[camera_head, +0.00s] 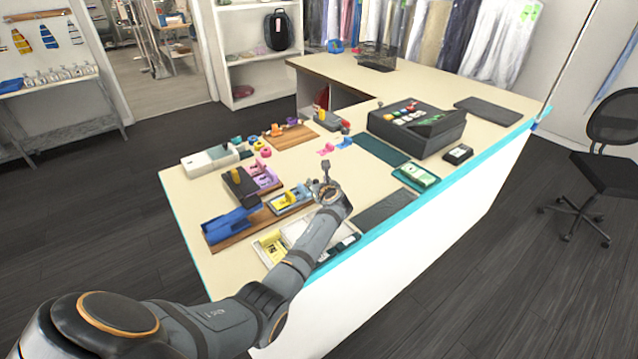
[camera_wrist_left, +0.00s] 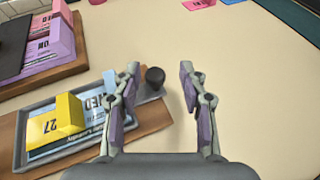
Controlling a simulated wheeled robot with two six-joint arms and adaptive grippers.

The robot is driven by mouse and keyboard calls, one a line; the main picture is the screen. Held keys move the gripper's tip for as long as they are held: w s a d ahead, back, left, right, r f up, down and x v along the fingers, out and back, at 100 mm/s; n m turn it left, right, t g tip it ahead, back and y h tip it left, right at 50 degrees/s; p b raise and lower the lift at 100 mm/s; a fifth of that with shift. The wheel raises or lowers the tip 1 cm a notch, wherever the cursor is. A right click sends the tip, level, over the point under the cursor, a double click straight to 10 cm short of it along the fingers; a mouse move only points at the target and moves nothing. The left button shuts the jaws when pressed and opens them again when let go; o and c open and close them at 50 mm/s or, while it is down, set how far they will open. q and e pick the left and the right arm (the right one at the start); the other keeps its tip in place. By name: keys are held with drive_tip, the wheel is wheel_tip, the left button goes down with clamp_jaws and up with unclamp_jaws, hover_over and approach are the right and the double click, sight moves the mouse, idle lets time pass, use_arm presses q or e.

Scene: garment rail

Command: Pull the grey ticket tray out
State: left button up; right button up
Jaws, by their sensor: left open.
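The grey ticket tray (camera_wrist_left: 21,140) lies on a wooden board in the left wrist view. It holds blue-white tickets and a yellow block (camera_wrist_left: 56,119) marked 27. A short grey tab with a round black knob (camera_wrist_left: 154,76) sticks out from its right end. My left gripper (camera_wrist_left: 160,72) is open, with one finger on each side of the knob. I cannot tell whether either finger touches it. In the head view the tray (camera_head: 283,211) lies just left of my left gripper (camera_head: 326,167), and the arm hides part of that area. My right gripper is not in view.
A blue holder (camera_head: 230,224) is at the board's left end. A dark till (camera_head: 418,128) stands farther back. The cream counter (camera_wrist_left: 240,90) right of the knob is clear.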

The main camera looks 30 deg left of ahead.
use_arm(q)
drive_tip(key=v, duration=1.2)
drive_tip(key=shift+r, duration=0.1)
